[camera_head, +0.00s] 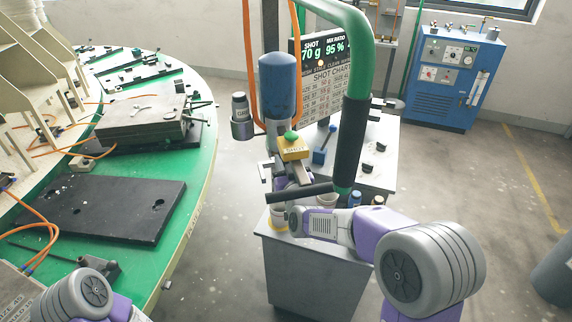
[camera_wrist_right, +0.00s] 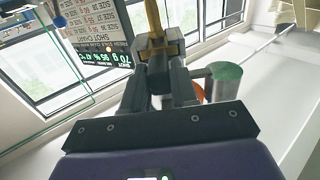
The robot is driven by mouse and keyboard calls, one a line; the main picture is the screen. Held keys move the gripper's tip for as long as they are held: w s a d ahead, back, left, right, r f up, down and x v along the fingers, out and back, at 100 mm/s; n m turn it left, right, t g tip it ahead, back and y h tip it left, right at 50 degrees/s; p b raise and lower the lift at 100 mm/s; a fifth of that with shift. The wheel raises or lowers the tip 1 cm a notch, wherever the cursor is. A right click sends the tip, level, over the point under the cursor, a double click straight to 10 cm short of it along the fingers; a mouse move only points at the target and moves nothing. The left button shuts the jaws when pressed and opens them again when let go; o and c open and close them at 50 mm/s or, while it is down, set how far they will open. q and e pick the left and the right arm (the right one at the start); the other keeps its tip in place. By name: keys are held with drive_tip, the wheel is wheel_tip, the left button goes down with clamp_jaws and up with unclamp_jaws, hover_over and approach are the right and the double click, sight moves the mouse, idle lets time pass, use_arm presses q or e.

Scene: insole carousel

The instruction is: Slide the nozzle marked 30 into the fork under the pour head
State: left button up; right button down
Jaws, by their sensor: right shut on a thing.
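The pour head (camera_head: 278,85) is a blue cylinder hanging by the green pipe in the head view. Below it is a yellow block (camera_head: 293,149) with a green knob on top. My right gripper (camera_head: 282,172) is just under that block. In the right wrist view its fingers (camera_wrist_right: 166,48) are closed around a small grey piece, with a gold-coloured part (camera_wrist_right: 153,18) rising beyond it. I take the held piece for the nozzle; no 30 mark can be read. I cannot make out the fork or whether the nozzle is in it. My left gripper is out of view.
The green round table (camera_head: 203,125) with black plates (camera_head: 105,208) is at left. A grey cabinet (camera_head: 310,265) stands below the pour head, with small bottles (camera_head: 355,198) on it. A shot chart board (camera_head: 322,75) stands behind. Orange hoses (camera_head: 247,50) hang beside the head.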

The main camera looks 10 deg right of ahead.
drive_tip(key=c, duration=0.8)
unclamp_jaws()
drive_tip(key=s+p, duration=0.1)
drive_tip(key=s, duration=0.6)
drive_tip(key=shift+s, duration=0.3)
drive_tip(key=s+a+f+g+y, duration=0.1)
drive_tip(key=s+f+g, duration=0.25)
drive_tip(key=f, duration=0.95)
drive_tip(key=s+f+g, duration=0.2)
drive_tip(key=f+g, duration=0.3)
drive_tip(key=f, duration=0.8)
drive_tip(key=s+a+f+m+g+y, duration=0.1)
drive_tip(key=s+f+g, duration=0.2)
drive_tip(key=s+f, duration=0.2)
drive_tip(key=s+a+f+g+y+p, duration=0.1)
drive_tip(key=s+a+f+g, duration=0.1)
drive_tip(key=s+f, duration=0.4)
drive_tip(key=s+a+f+m+g+y, duration=0.1)
drive_tip(key=s+f+g, duration=0.3)
drive_tip(key=s, duration=0.6)
drive_tip(key=shift+s+a+f+m+p, duration=0.15)
drive_tip(key=shift+a+f+m+p, duration=0.2)
drive_tip(key=shift+a+f, duration=0.3)
